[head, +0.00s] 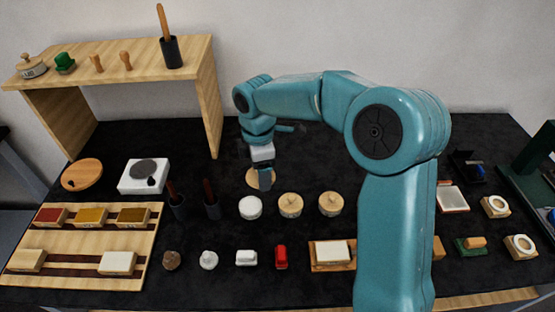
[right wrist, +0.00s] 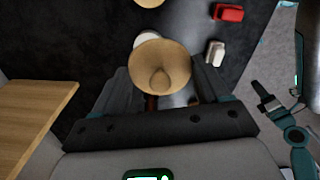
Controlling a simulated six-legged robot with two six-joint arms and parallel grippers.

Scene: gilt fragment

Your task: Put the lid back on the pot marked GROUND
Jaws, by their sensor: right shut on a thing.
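My right gripper (head: 265,183) is shut on a round wooden lid (head: 254,177), holding it above the black table behind the row of pots. In the right wrist view the lid (right wrist: 160,66), with its knob, sits between the fingers of the right gripper (right wrist: 163,85). A white-topped round pot (head: 250,208) stands just in front of it; part of it also shows beyond the lid in the right wrist view (right wrist: 146,40). No GROUND marking is readable. My left gripper (right wrist: 269,103) appears small at the right of the right wrist view; its jaw state is unclear.
Two pots with wooden lids (head: 290,205) (head: 330,204) stand right of the white-topped pot. Two dark cups with upright handles (head: 178,206) (head: 212,206) stand left. A wooden shelf (head: 150,62) rises behind.

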